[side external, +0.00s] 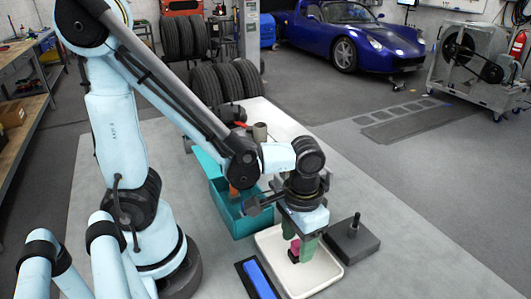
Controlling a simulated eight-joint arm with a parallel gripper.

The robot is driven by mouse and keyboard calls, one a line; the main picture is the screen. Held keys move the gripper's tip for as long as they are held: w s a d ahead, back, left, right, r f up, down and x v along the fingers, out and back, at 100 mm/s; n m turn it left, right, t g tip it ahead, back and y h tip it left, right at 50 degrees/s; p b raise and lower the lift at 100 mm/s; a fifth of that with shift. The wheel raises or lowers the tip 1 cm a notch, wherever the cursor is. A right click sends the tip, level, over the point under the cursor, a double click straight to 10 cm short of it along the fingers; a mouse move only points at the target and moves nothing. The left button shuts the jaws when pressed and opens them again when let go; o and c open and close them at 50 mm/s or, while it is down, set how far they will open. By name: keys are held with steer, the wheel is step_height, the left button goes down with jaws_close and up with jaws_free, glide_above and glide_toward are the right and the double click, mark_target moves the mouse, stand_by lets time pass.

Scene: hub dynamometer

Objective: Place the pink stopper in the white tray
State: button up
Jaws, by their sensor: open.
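The white tray (322,272) sits on the grey table below my gripper. The pink stopper (295,246) shows low inside the tray area, with a dark part at its lower end. My gripper (299,243) points down over the tray with its green fingers apart. The stopper is between or right beside the fingertips; a finger partly hides it. I cannot tell from this view whether the stopper rests on the tray floor or whether a finger touches it.
A teal bin (236,217) stands behind and left of the tray. A dark block with an upright peg (354,238) stands right of it. A blue bar on a black base (258,279) lies left of it. The table's right side is clear.

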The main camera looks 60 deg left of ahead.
mark_target(297, 242)
step_height(297, 242, up, 11)
steer(key=w+a+t, duration=0.3)
steer(key=a+t, duration=0.4)
steer(key=a, duration=0.1)
steer(key=shift+w+a+f, duration=0.15)
steer(key=shift+w+a, duration=0.05)
steer(key=shift+a, duration=0.05)
